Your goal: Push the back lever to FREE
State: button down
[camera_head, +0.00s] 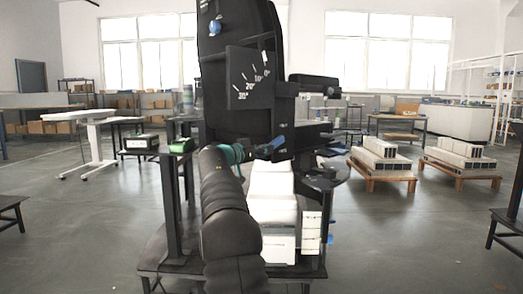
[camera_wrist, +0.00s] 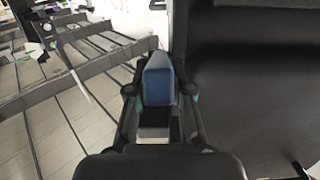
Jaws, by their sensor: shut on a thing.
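A black chair-like unit (camera_head: 235,120) with a tall backrest stands in front of me in the head view. A dark plate with a degree scale (camera_head: 249,78) is on its side. My gripper (camera_head: 268,151) is at the side of the unit, below the scale plate. In the wrist view my gripper (camera_wrist: 159,92) has its two fingers on either side of a blue lever (camera_wrist: 158,75) and is shut on it. The lever's blue end (camera_head: 279,142) also shows in the head view. I cannot read a FREE marking, and the lever's base is hidden.
The dark backrest (camera_wrist: 250,80) fills the right of the wrist view, close to my gripper. A blue knob (camera_head: 214,28) is high on the unit. Open floor lies to the right, before pallets of boxes (camera_head: 380,160).

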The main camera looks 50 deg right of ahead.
jog(key=shift+s+d+f, duration=0.1)
jog(key=shift+d+f, duration=0.15)
jog(key=shift+f, duration=0.3)
jog(key=c, duration=1.3)
grip_release()
jog(key=shift+d, duration=0.1)
jog(key=shift+c, duration=0.2)
jog(key=o, duration=0.3)
jog(key=shift+s+d, duration=0.1)
jog(key=shift+d, duration=0.15)
jog(key=shift+w+a+r, duration=0.2)
jog(key=shift+w+a, duration=0.05)
jog(key=shift+a, duration=0.15)
jog(key=shift+a+r, duration=0.1)
jog(key=shift+a, duration=0.35)
jog(key=a, duration=1.1)
jog(key=shift+w, duration=0.25)
jog(key=shift+n, duration=0.3)
